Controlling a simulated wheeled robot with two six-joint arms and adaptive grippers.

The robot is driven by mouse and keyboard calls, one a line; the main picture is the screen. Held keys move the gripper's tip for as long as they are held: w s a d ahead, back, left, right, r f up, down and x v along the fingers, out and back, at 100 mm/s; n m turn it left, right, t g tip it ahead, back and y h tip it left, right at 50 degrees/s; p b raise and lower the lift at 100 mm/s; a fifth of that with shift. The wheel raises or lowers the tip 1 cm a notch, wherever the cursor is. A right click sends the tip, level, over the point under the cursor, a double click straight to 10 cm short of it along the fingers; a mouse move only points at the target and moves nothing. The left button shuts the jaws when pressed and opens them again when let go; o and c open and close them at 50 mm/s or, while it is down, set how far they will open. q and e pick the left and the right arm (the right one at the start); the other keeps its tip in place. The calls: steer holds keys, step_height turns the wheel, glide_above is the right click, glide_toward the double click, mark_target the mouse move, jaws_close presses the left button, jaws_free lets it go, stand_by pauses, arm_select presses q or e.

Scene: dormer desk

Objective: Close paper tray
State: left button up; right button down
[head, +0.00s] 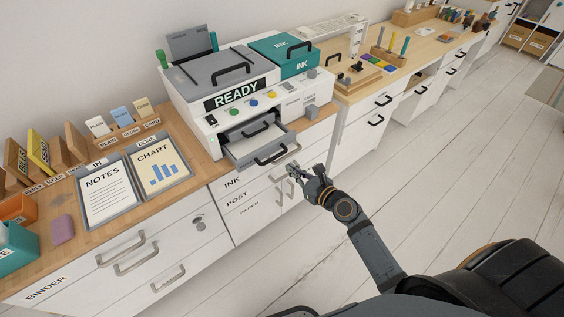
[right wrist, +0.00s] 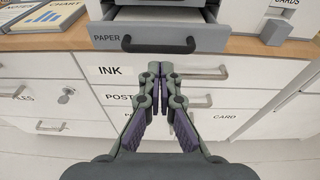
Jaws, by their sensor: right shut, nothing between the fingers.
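The paper tray (head: 258,145) is a grey drawer with a dark handle, pulled out from the front of the white printer (head: 236,98) marked READY. In the right wrist view the tray front (right wrist: 158,37), labelled PAPER, hangs out at the top, with pale paper behind it. My right gripper (head: 297,170) is shut and empty, in front of the drawers and a little right of and below the tray. In the right wrist view my right gripper (right wrist: 160,68) points toward the cabinet, below the tray handle and apart from it. My left gripper is not in view.
The wooden counter (head: 203,175) carries the printer, the NOTES tray (head: 107,192) and the CHART tray (head: 160,168). Below are closed white drawers with metal handles, including the INK drawer (right wrist: 109,71). The floor (head: 450,170) on the right is clear.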

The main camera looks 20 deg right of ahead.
mark_target(266, 145)
steer(key=x, duration=0.5)
steer(key=shift+w+a+f, duration=0.1)
steer(key=shift+w, duration=0.25)
steer(key=shift+w, duration=0.25)
steer(key=x, duration=0.3)
steer(key=r+x, duration=0.1)
steer(key=x, duration=0.2)
steer(key=r+x, duration=0.1)
steer(key=x, duration=0.2)
steer(key=shift+w+a+f, duration=0.1)
steer(key=shift+w, duration=0.3)
steer(key=shift+r, duration=0.25)
